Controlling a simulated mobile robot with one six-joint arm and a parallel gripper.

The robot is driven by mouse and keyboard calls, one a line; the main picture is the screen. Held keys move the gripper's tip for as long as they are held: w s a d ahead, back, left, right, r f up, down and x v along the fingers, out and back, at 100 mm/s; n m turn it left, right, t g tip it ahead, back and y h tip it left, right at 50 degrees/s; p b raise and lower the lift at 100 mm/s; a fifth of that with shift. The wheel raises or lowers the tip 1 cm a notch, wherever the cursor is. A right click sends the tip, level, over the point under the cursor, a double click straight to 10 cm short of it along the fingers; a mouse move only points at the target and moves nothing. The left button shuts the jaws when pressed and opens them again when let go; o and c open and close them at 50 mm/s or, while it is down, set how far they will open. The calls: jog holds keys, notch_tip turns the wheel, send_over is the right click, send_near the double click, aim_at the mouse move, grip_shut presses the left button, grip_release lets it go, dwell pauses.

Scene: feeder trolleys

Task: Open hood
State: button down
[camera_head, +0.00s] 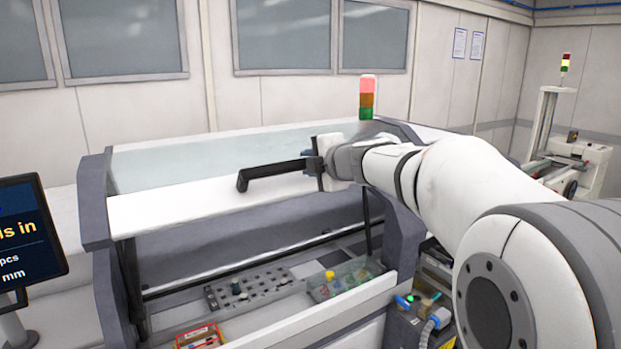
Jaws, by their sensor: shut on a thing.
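The hood (170,208) is a white-fronted cover with a glass top on a grey-framed machine. Its front edge stands above a gap, and the inside of the machine shows below it. A black bar handle (268,174) sits on the hood's front. My gripper (318,164) is at the right end of this handle and shut on it. My white and grey arm reaches in from the right and hides the hood's right part. The fingertips are small and partly hidden.
Inside are a grey block with holes (252,288) and a tray with small coloured parts (345,279). A red box (199,337) lies at the front. A signal light (367,97) stands behind the hood. A screen (28,235) is at left, a trolley (572,160) at far right.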

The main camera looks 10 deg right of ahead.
jog(key=shift+w+a+r, duration=0.1)
dwell(0.3)
jog(key=c, duration=1.2)
grip_release()
